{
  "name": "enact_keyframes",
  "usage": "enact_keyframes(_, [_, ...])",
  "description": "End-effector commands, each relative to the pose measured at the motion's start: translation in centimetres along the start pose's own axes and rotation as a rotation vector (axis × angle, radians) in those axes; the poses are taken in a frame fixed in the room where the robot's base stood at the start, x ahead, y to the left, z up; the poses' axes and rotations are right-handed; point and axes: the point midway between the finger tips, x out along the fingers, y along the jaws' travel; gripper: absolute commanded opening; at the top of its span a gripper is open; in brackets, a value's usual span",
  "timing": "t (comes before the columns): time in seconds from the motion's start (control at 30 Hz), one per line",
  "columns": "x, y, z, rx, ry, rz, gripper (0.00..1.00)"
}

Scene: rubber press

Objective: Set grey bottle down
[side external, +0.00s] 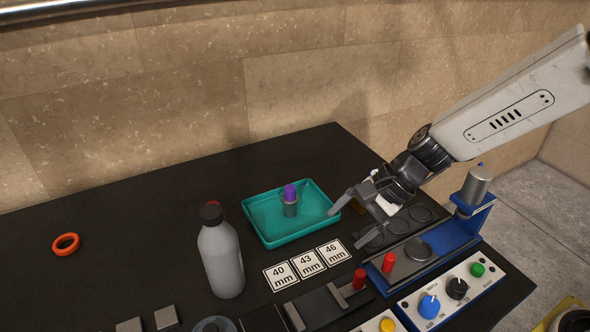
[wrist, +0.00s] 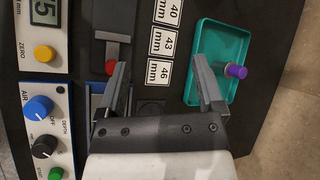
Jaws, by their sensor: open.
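The grey bottle (side external: 221,258) with a black cap stands upright on the black table, left of the teal tray. Something red shows just behind its cap. The bottle is not visible in the wrist view. My gripper (side external: 347,228) is open and empty, above the table to the right of the tray and well apart from the bottle. In the wrist view the gripper's two fingers (wrist: 161,72) are spread wide with nothing between them.
The teal tray (side external: 262,229) holds a small grey cylinder with a purple top (side external: 290,198). Size cards (side external: 308,263) lie in front of it. The blue press (side external: 470,225) and a control panel (side external: 450,292) stand at right. An orange ring (side external: 65,244) lies far left.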

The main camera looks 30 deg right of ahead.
Motion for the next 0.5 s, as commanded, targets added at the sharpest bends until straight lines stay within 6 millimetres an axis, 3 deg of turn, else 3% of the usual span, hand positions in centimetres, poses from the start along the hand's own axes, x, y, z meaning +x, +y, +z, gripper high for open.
enact_keyframes(0.5, [-5.4,8.3,-8.6,-0.699,0.283,0.303,0.86])
